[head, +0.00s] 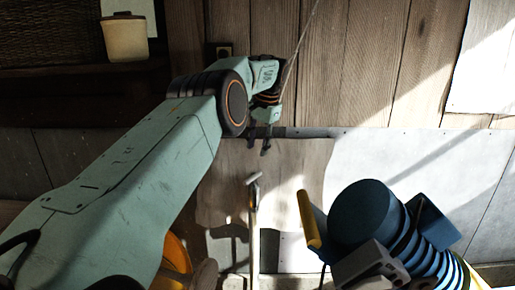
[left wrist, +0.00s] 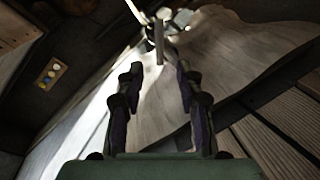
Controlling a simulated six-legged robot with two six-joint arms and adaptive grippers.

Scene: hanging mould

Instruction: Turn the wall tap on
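The wall tap shows in the head view as a thin upright pipe with a small metal head (head: 254,181), in front of a pale sheet on the wall. In the left wrist view, the pale metal tap (left wrist: 159,42) is at the top middle, beyond my fingertips. My left gripper (head: 262,143) is above the tap head in the head view, with a visible gap between them. In the wrist view, the left gripper (left wrist: 160,72) has its two dark fingers spread, with nothing between them.
A small switch plate (head: 224,51) is on the plank wall behind my left wrist. A lidded cream pot (head: 125,37) stands on a shelf at upper left. A dark blue ribbed cylinder (head: 365,215) and a yellow bar (head: 309,219) occupy the lower right.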

